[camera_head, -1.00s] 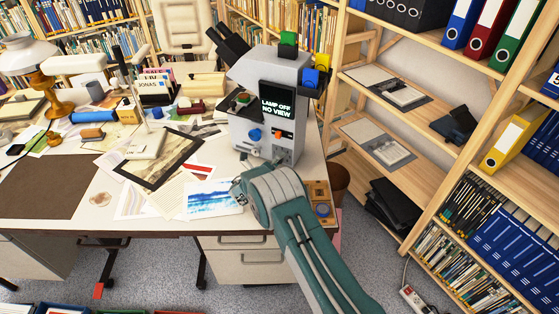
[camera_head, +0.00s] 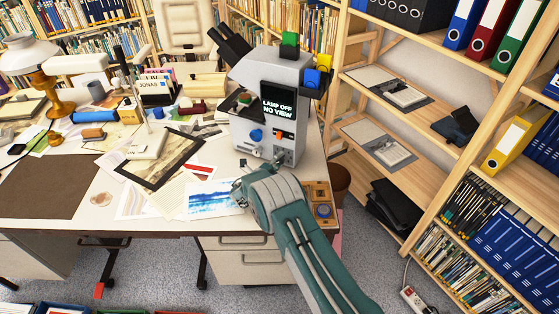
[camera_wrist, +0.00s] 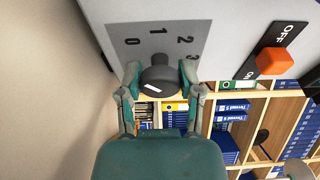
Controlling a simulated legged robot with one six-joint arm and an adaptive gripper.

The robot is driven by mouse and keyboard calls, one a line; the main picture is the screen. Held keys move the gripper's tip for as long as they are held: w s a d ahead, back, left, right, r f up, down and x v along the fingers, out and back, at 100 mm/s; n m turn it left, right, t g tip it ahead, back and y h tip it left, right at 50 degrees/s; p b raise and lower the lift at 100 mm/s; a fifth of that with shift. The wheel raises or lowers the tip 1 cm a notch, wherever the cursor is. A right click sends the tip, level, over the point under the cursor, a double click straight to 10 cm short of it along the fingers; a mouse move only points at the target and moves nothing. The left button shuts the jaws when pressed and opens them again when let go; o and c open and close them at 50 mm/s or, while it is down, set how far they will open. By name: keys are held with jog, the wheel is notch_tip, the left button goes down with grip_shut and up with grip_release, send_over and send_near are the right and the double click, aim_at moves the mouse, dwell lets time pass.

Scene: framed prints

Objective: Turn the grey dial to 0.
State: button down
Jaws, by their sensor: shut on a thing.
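The grey dial (camera_wrist: 158,78) is dark, with a short slanted white mark on its face. It sits on a grey scale plate (camera_wrist: 158,20) numbered 0, 1, 2 and 3. I cannot tell for sure which number the dial points at. My gripper (camera_wrist: 159,69) is shut on the dial, one finger on each side of it. In the head view the plate's device is a grey machine (camera_head: 241,131) on the desk, its screen (camera_head: 277,107) reading "LAMP OFF NO VIEW". There my arm reaches its lower front, and the dial cannot be clearly made out.
An orange switch (camera_wrist: 275,62) with an OFF label is right of the scale plate. A blue knob (camera_head: 255,135) is on the machine's front. Papers and a framed print (camera_head: 160,160) cover the desk to the left. Wooden shelves (camera_head: 400,120) stand at the right.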

jog(key=shift+s+f, duration=0.15)
jog(key=shift+f, duration=0.15)
jog(key=shift+c, duration=1.3)
grip_release()
jog(key=shift+a, duration=0.1)
jog(key=shift+r, duration=0.15)
jog(key=v, duration=1.2)
